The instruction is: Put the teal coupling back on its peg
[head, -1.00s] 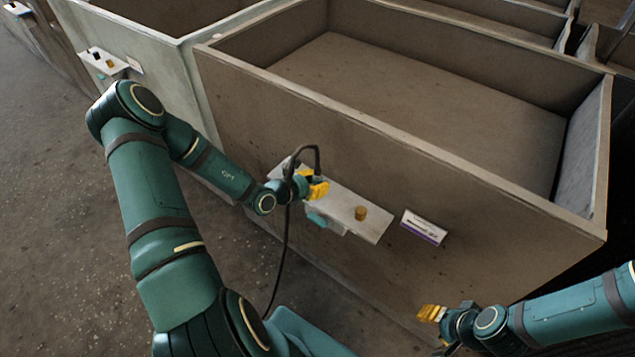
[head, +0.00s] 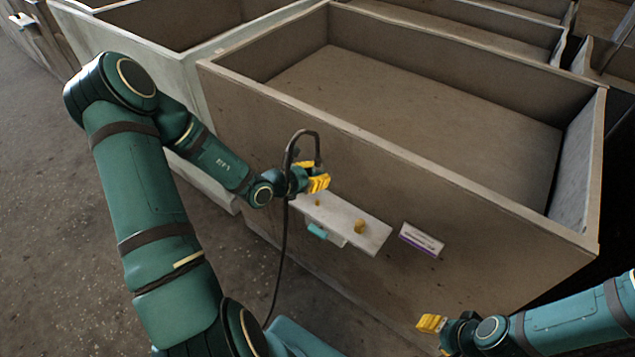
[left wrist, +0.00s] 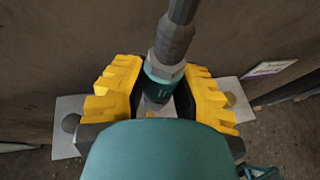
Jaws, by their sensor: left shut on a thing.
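My left gripper (head: 319,183) is shut on the teal coupling (left wrist: 158,72), with a yellow finger on either side in the left wrist view. The coupling has a grey collar and a black hose (left wrist: 176,35) leaving its top. The gripper holds it above the left part of a pale shelf (head: 375,238) on the bin's front wall. A small yellowish peg (head: 317,203) stands on the shelf just below the gripper, apart from it. A larger brown-yellow knob (head: 360,227) stands farther right. My right gripper (head: 432,323) is at the lower right, away from the shelf; its opening is unclear.
The hose loops over my left gripper (head: 300,135) and hangs towards the floor. A white and purple label (head: 421,239) is right of the shelf. The large open bin (head: 420,130) looks empty.

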